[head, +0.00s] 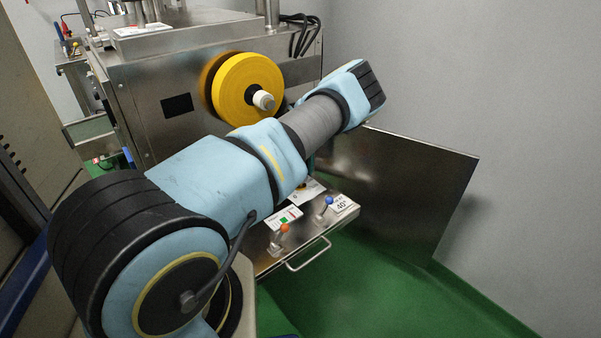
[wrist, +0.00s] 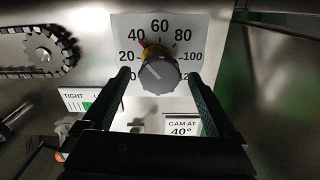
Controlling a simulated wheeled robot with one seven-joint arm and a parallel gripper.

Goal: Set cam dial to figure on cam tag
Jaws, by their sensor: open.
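The cam dial (wrist: 158,74) is a grey knob with a yellow-orange collar on a white scale plate (wrist: 187,32) marked 0 to 120. A pale line on its face slants up and left, roughly toward 20 to 40; the exact reading is unclear. A small red mark shows near 40. The cam tag (wrist: 183,128) reads "CAM AT 40°"; it also shows in the head view (head: 342,204). My gripper (wrist: 159,76) is open, its fingers on either side of the knob with visible gaps. In the head view my arm hides the gripper and most of the dial.
A chain on a sprocket (wrist: 35,52) lies left of the dial. A "TIGHT" tag (wrist: 74,99) sits lower left. The head view shows an orange-knobbed lever (head: 284,227), a blue-knobbed lever (head: 329,200), a handle (head: 308,257), a yellow reel (head: 247,85) and a metal panel (head: 415,190).

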